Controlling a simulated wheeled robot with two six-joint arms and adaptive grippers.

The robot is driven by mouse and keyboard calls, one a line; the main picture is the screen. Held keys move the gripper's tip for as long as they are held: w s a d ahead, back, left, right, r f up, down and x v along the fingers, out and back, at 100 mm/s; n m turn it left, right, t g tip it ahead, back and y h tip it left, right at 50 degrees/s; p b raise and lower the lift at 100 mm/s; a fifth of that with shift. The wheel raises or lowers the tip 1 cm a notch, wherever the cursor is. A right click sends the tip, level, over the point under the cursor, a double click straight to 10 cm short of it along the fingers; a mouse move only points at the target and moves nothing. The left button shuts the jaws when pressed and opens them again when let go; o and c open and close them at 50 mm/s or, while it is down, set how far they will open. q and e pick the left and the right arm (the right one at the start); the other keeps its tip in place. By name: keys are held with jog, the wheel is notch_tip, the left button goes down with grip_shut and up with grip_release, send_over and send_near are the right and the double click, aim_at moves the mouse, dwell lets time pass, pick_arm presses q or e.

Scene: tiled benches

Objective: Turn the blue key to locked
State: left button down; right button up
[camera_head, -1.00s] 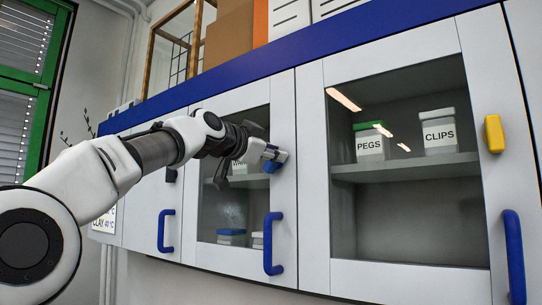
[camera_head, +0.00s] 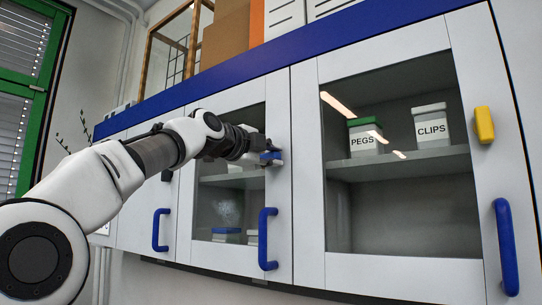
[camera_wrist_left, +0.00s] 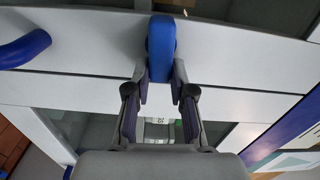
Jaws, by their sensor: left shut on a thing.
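The blue key (camera_head: 270,156) is on the white frame of the middle cabinet door, partly covered by my gripper in the head view. In the left wrist view the blue key (camera_wrist_left: 160,45) is a long rounded bar that points up the picture. My left gripper (camera_wrist_left: 160,82) is shut on its near end, with one finger on each side. In the head view my left gripper (camera_head: 268,160) reaches the door from the left. My right gripper is in neither view. I cannot read any lock marking.
Blue handles stand out from the doors: left (camera_head: 161,230), middle (camera_head: 267,239) and right (camera_head: 507,247). A yellow key (camera_head: 484,125) is on the right door. Boxes marked PEGS (camera_head: 365,138) and CLIPS (camera_head: 432,125) stand behind its glass.

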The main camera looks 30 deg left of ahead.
pick_arm(q)
jog(key=shift+r+m, duration=0.1)
jog(key=shift+m, duration=0.4)
jog(key=c, duration=1.2)
grip_release()
jog(key=shift+o, duration=1)
jog(key=shift+w, duration=0.1)
jog(key=shift+w+a+f, duration=0.1)
jog(key=shift+w+f, duration=0.05)
jog(key=shift+f, duration=0.05)
jog(key=shift+r, duration=0.1)
